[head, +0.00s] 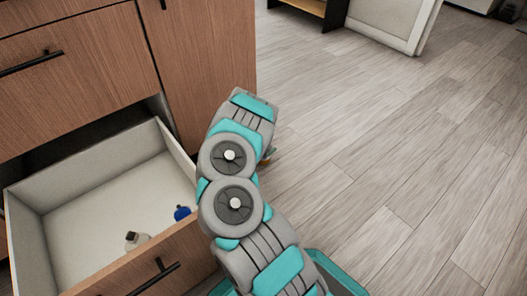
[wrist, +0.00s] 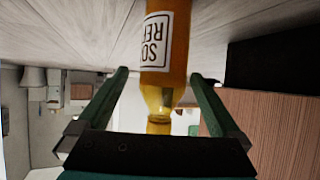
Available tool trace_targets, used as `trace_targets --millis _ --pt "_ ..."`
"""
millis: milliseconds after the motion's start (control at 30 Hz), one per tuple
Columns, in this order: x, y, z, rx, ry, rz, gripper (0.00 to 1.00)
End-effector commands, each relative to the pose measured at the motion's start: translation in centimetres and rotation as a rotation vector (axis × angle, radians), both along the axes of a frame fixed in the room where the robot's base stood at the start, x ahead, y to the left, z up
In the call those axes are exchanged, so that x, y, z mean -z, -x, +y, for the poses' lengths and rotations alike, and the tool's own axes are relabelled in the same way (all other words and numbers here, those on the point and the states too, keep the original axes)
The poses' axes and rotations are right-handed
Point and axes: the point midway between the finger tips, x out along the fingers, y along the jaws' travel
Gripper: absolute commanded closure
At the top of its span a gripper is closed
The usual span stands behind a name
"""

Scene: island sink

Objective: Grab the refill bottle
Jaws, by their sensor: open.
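The refill bottle (wrist: 165,40) is amber-yellow with a white label whose letters appear upside down in the wrist view. Its neck points toward the bottom of that picture, and its base is cut off at the top. My gripper (wrist: 159,75) is open, with one green finger on each side of the bottle's neck and shoulder. Gaps show between the bottle and both fingers. In the head view my arm hides the gripper and nearly all of the bottle; a small yellow-orange patch shows at the arm's right edge.
An open drawer (head: 108,180) at the left holds a small grey-capped bottle (head: 136,240) and a blue item (head: 182,213). The wooden cabinet (head: 205,60) stands right behind my arm. The wood-plank floor (head: 400,150) to the right is clear.

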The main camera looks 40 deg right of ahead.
Motion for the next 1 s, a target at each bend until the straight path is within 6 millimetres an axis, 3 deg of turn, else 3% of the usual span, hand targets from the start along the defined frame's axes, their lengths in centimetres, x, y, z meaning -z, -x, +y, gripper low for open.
trace_targets --millis 400,667,1000 --pt "2.1 -1.5 -3.7 -0.001 0.001 -0.001 0.00" --pt "2.1 -1.6 -4.1 -0.001 0.000 0.000 0.00" --pt "2.1 -1.6 -4.0 -0.001 0.000 0.000 0.36"
